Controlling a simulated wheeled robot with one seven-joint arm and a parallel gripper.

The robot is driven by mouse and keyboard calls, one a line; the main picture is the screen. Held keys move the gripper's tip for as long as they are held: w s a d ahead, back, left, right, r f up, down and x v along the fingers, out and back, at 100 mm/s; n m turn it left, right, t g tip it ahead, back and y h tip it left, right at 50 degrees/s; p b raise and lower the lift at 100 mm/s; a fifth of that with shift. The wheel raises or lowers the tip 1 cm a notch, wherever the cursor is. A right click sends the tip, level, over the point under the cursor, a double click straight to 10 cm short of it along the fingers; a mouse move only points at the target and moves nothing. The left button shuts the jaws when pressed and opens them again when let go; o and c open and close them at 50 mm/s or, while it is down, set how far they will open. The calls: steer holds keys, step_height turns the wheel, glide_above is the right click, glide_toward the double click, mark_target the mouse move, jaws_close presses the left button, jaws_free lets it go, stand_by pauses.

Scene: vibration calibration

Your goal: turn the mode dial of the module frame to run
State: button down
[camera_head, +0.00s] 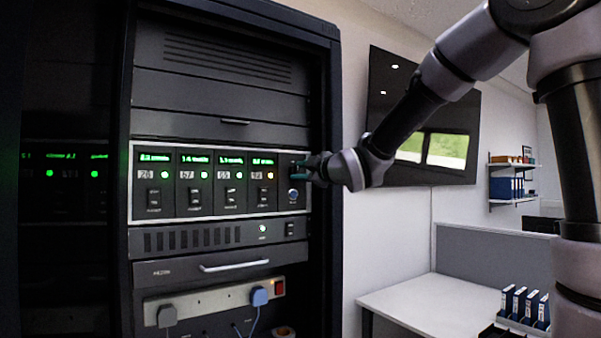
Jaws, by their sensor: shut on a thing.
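The module frame (220,216) is a pale-edged panel in the dark rack, with several modules side by side. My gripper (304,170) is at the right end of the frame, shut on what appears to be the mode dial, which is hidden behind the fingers. The dial's setting cannot be read.
Below the frame are a vented unit (195,238) with a white lamp, a drawer with a handle (235,265) and a power strip (215,299) with plugs. The rack's right post (329,260) stands close to my gripper. A wall screen (380,100) is behind my arm; a white desk (425,305) is at right.

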steer(key=c, duration=0.6)
jaws_free()
steer(key=shift+o, duration=0.2)
steer(key=v, duration=1.1)
steer(key=shift+w, duration=0.1)
